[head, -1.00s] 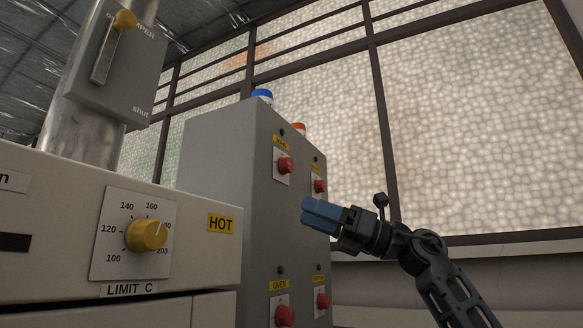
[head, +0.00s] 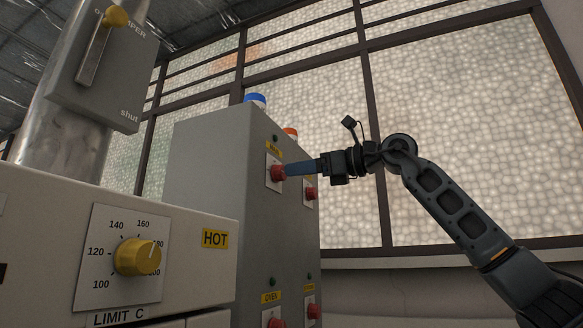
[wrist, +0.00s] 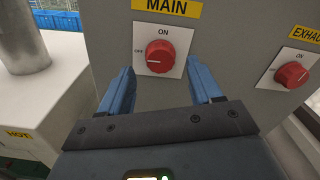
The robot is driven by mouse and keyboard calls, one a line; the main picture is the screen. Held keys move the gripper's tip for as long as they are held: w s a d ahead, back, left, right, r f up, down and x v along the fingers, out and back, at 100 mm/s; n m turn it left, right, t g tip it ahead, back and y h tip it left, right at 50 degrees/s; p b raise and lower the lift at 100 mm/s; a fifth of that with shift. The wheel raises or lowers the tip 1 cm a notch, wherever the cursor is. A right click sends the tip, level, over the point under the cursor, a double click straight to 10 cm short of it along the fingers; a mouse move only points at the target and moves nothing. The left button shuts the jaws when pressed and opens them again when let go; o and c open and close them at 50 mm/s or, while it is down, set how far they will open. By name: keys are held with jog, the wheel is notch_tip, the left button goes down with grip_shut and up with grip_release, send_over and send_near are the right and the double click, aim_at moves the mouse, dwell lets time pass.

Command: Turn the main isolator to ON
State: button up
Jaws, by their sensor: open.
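The main isolator is a red round knob (wrist: 159,56) on a white plate marked ON and OFF, under a yellow MAIN label (wrist: 166,7). Its white pointer line points left, at OFF. It also shows in the head view (head: 277,173), at the upper left of the grey panel's front. My gripper (wrist: 162,88) is open, with its blue fingers to the left and right of the knob's lower part in the wrist view. The knob lies between and just beyond the fingertips, and I cannot tell whether they touch it. In the head view my gripper (head: 290,170) reaches the knob from the right.
A red EXHAUST knob (wrist: 291,75) sits close to the right of the fingers. The OVEN knob (head: 274,322) and another red knob (head: 313,311) are lower on the grey cabinet (head: 215,150). The oven with its yellow limit dial (head: 137,257) stands at left.

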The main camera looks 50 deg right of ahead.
aim_at(280, 173)
jog(key=shift+x, duration=1.45)
jog(key=shift+c, duration=0.2)
jog(key=c, duration=1)
jog(key=shift+m, duration=0.3)
jog(key=shift+d+f+m+b, duration=0.1)
jog(key=shift+m+b, duration=1.95)
jog(key=shift+m, duration=2.3)
jog(key=shift+d+f+m+b, duration=0.1)
jog(key=shift+m+b, duration=1.95)
jog(key=shift+m, duration=2.3)
jog(key=shift+r, duration=0.1)
